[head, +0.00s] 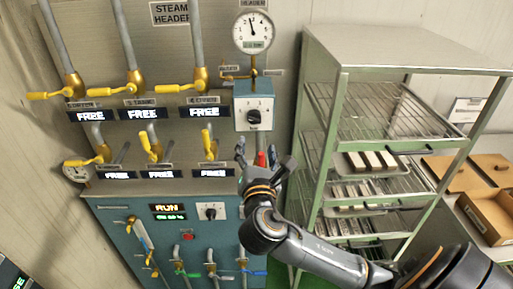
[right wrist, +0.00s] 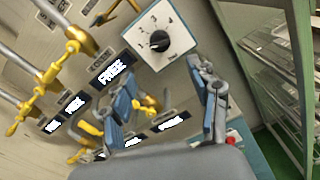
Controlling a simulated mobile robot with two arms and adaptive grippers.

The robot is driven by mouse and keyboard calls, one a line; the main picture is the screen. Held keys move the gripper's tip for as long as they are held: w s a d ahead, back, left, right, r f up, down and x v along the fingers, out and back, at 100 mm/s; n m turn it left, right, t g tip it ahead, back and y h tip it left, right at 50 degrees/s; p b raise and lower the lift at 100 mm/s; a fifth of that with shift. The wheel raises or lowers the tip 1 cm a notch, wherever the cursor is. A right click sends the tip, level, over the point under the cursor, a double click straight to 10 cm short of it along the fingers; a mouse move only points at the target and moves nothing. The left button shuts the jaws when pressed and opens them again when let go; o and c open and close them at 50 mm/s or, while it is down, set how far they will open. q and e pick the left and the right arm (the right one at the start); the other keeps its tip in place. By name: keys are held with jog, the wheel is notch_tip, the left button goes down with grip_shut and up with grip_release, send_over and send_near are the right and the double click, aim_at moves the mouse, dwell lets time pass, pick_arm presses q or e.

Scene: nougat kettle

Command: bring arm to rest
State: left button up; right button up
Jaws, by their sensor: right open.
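My right arm (head: 330,262) comes in from the lower right of the head view. Its gripper (head: 257,153) is open, with nothing seen between the fingers. It stands in front of the panel, below the rotary selector box (head: 254,117). In the right wrist view the two fingers of the right gripper (right wrist: 168,95) are spread apart, and the selector knob (right wrist: 160,42) shows beyond them. I cannot tell whether the gripper touches the panel. My left gripper is not in view.
Yellow-handled valves (head: 136,86) and "FREE" displays (head: 140,114) line the panel. A pressure gauge (head: 252,32) is above the selector. A green-framed rack (head: 341,120) with trays stands right. A cardboard box (head: 488,215) sits at far right.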

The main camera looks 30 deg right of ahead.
notch_tip(320, 180, down, 39)
jog(key=w+m+g+y+b, duration=0.1)
jog(key=m+g+y+b, duration=0.4)
jog(key=b, duration=0.1)
jog(key=s+a+f+m+g+y+b, duration=0.15)
jog(key=s+f, duration=0.25)
jog(key=f, duration=0.4)
jog(key=s+f+m+g+b, duration=0.1)
jog(key=s+f+m, duration=0.25)
jog(key=f, duration=0.35)
jog(key=s+f+m+g+y+b, duration=0.15)
jog(key=s+f, duration=0.25)
jog(key=f, duration=0.4)
jog(key=s+a+f+m+g+b, duration=0.1)
jog(key=s+a+f+m, duration=0.1)
jog(key=s+f, duration=0.5)
jog(key=s+a+f+m+g+y+b, duration=0.1)
jog(key=s+f+m, duration=0.4)
jog(key=s, duration=0.9)
jog(key=s+a+f+m+g+b, duration=0.2)
jog(key=s+a+f+m+g, duration=0.1)
jog(key=s+f, duration=0.6)
jog(key=shift+s+f+m+y, duration=0.15)
jog(key=shift+s+m+y, duration=0.15)
jog(key=shift+s+m, duration=0.5)
